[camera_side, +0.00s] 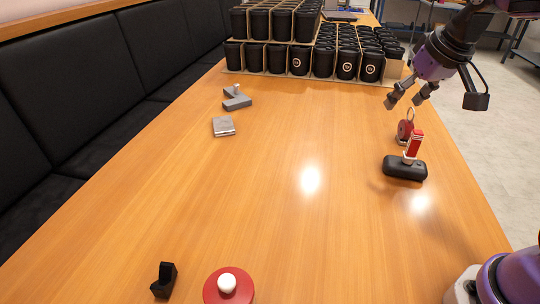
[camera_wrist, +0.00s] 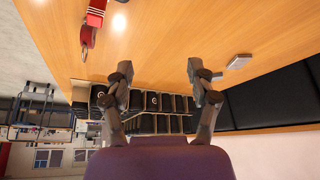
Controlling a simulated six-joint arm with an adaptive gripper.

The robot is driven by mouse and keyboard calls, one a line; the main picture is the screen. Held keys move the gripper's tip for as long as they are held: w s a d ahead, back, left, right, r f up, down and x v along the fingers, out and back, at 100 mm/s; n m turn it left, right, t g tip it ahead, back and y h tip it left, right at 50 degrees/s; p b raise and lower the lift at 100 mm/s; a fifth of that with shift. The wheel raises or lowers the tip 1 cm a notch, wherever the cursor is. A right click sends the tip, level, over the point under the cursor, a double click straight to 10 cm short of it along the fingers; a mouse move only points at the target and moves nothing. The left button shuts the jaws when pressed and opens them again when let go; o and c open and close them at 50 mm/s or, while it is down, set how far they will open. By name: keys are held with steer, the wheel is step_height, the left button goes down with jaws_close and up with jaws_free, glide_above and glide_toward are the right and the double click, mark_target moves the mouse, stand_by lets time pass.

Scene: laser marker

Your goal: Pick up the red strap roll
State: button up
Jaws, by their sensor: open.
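The red strap roll (camera_side: 404,132) stands on the wooden table at the right, with a thin metal ring at its top. Behind a red and white upright piece (camera_side: 414,145), it is partly hidden in the side view. In the wrist view the red strap roll (camera_wrist: 88,36) shows at the upper left with its ring hanging into view. My gripper (camera_side: 405,98) is above the strap roll, apart from it, with its fingers spread and nothing between them. Its two fingers also show in the wrist view (camera_wrist: 159,70), with the roll outside them to the left.
A black rounded case (camera_side: 405,169) lies close in front of the roll. Black cups (camera_side: 322,60) in trays fill the far end. A grey bracket (camera_side: 238,102), a silver box (camera_side: 223,127), a black holder (camera_side: 164,280) and a red disc with white knob (camera_side: 214,292) stand elsewhere. The table's middle is clear.

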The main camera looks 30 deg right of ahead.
steer(key=w+d+f+m+g+h, duration=0.1)
steer(key=w+d+f+m, duration=0.15)
steer(key=d, duration=0.45)
steer(key=w+d+f+m, duration=0.1)
steer(key=w+d+f, duration=0.1)
steer(key=w+d, duration=0.3)
glide_toward(409, 122)
steer(key=w, duration=0.2)
steer(key=shift+m, duration=0.35)
steer(key=x, duration=0.5)
steer(key=shift+s+d, duration=0.15)
steer(key=shift+s, duration=0.25)
steer(key=x, duration=0.3)
steer(key=s+x, duration=0.1)
steer(key=x, duration=0.2)
steer(key=shift+f, duration=0.35)
jaws_close()
